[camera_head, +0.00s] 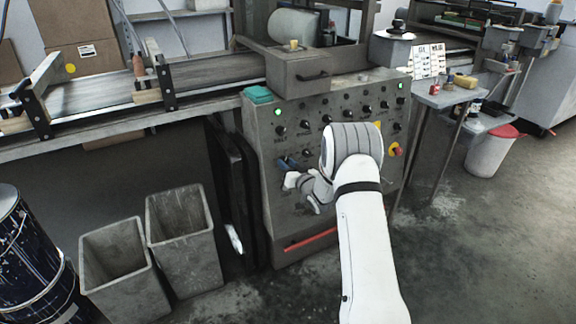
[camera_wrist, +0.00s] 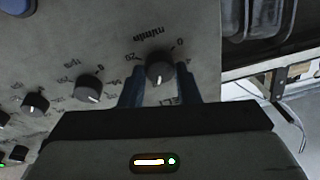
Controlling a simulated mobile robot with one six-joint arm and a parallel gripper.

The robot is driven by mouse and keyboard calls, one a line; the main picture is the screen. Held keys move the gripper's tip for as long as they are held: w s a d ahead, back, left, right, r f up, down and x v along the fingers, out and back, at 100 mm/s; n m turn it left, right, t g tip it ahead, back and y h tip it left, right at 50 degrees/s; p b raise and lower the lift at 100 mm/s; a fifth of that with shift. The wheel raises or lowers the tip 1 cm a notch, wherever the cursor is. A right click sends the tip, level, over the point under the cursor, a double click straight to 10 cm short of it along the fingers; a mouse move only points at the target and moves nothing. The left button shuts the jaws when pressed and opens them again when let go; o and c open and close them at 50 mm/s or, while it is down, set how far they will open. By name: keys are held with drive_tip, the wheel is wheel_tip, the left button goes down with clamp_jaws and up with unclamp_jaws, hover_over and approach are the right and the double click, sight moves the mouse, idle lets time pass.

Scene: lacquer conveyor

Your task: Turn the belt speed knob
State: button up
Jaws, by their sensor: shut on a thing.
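The belt speed knob (camera_wrist: 160,70) is a dark round knob on the grey control panel (camera_head: 262,135). An upside-down "m/min" label and scale numbers show around it in the wrist view. Its white pointer line points toward the bottom of that view. My gripper (camera_wrist: 160,84) has one blue-grey finger on each side of the knob and is shut on it. In the head view my gripper (camera_head: 288,163) is at the lower left of the panel, and the knob cannot be made out there.
Other dark knobs (camera_wrist: 88,91) sit in a row left of the held one in the wrist view. A red and yellow stop button (camera_head: 396,150) is at the panel's right. The conveyor (camera_head: 210,70) runs left. Two grey bins (camera_head: 182,240) stand on the floor.

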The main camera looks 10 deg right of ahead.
drive_tip(key=shift+f+n+b, duration=0.1)
drive_tip(key=shift+n+b, duration=0.2)
drive_tip(key=shift+b, duration=0.1)
drive_tip(key=shift+r+n+g+h+b, duration=0.15)
drive_tip(key=shift+n+g+b, duration=0.5)
drive_tip(key=shift+n+b, duration=3.4)
drive_tip(key=shift+r+n+g+h+b, duration=0.15)
drive_tip(key=shift+n+g+b, duration=0.55)
drive_tip(key=shift+n+b, duration=3.4)
drive_tip(key=shift+r+n+g+b, duration=0.15)
drive_tip(key=shift+n+g+b, duration=0.85)
drive_tip(key=shift+n, duration=5.75)
drive_tip(key=shift+t+b, duration=0.35)
drive_tip(key=o, duration=1)
drive_tip(key=shift+w, duration=0.1)
drive_tip(key=shift+c, duration=0.2)
